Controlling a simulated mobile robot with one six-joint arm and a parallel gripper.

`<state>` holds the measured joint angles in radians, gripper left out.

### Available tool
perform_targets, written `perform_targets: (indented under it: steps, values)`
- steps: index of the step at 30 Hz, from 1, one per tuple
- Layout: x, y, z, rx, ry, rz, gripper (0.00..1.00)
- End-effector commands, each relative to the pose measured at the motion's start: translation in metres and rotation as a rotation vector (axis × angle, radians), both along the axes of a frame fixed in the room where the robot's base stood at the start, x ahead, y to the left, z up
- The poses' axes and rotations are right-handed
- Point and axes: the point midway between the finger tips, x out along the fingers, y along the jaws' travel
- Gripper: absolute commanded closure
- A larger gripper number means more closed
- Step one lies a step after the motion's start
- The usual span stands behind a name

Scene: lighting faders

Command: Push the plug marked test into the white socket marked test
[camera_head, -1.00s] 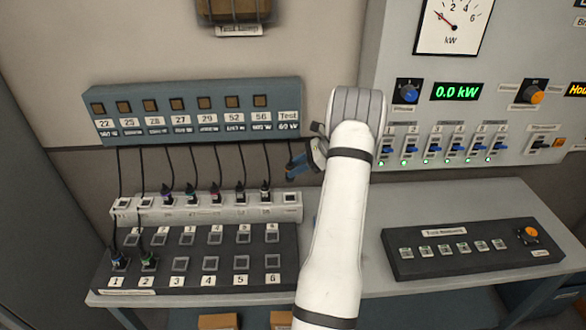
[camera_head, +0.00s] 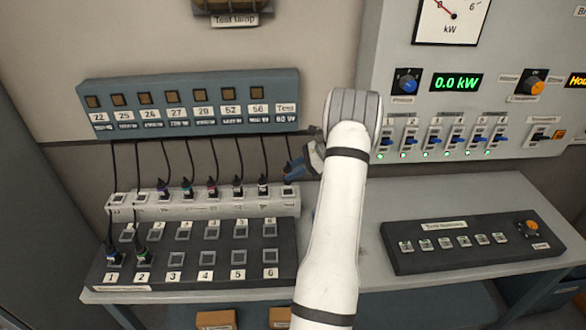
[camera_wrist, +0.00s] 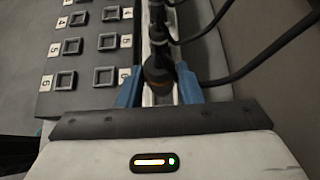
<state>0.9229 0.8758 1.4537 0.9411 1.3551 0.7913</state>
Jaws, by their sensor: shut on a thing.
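My gripper (camera_head: 290,176) is at the right end of the white socket strip (camera_head: 215,208), just above and behind its last socket (camera_head: 287,192). In the wrist view my gripper (camera_wrist: 158,88) has its two blue fingers on either side of a dark plug (camera_wrist: 157,72) with a brownish end, over the strip. A black lead runs from the label marked Test (camera_head: 286,112) down to the gripper. The plug is mostly hidden by the fingers in the head view. I cannot tell whether its tip touches the socket.
Several plugs with leads stand in the strip, left of my gripper. A dark board (camera_head: 200,272) with numbered sockets lies in front, with two plugs at its left. A dark button box (camera_head: 465,245) lies right. The grey table (camera_head: 385,215) between is clear.

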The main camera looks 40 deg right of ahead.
Motion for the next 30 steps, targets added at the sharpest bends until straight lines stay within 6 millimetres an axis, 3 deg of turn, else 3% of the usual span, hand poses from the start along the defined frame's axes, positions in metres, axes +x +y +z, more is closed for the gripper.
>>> perform_targets:
  steps: [30]
  values:
    - [0.000, 0.000, -0.019, -0.001, -0.001, 0.000, 0.95]
